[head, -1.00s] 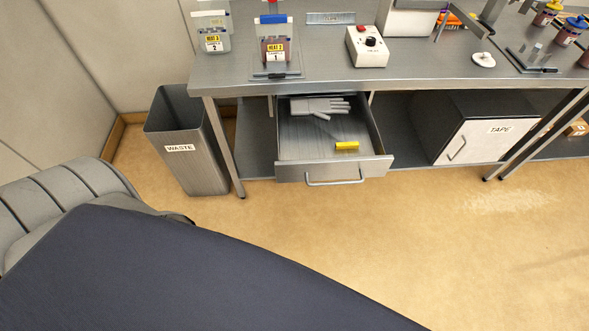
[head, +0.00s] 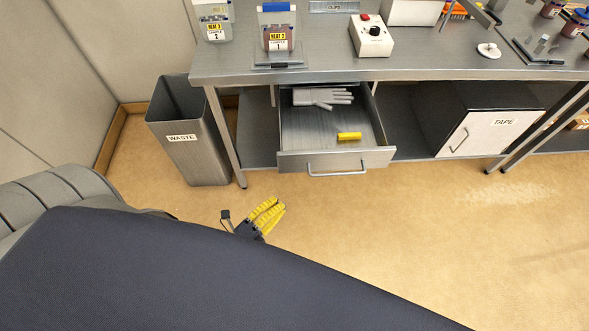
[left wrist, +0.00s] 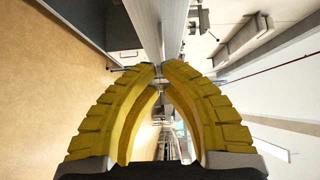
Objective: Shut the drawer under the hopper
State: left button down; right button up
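The drawer (head: 336,160) under the metal bench stands pulled out, its bar handle (head: 338,172) on the front. It holds a grey glove (head: 322,97) and a small yellow block (head: 349,136). My left gripper (head: 277,205) has yellow ribbed fingers and is above the floor, in front of and below the drawer to the left, apart from it. In the left wrist view the fingertips (left wrist: 161,71) meet with nothing seen between them. My right gripper is in neither view. I cannot tell which thing on the bench is the hopper.
A grey waste bin (head: 203,152) stands left of the bench leg (head: 225,140). A cabinet marked TAPE (head: 490,132) sits on the lower shelf to the right. A white control box (head: 371,38) is on the bench (head: 440,60). The floor before the drawer is clear.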

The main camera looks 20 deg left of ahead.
pick_arm(q)
send_near(307, 164)
jog(key=w+d, duration=0.1)
jog(key=d, duration=0.2)
jog(key=shift+w+a+f, duration=0.1)
jog(key=shift+w+a, duration=0.1)
jog(key=shift+w, duration=0.55)
jog(key=shift+w+a, duration=0.25)
jog(key=shift+w, duration=0.5)
jog(key=shift+w+a, duration=0.2)
jog(key=shift+w, duration=0.55)
jog(key=shift+w, duration=0.1)
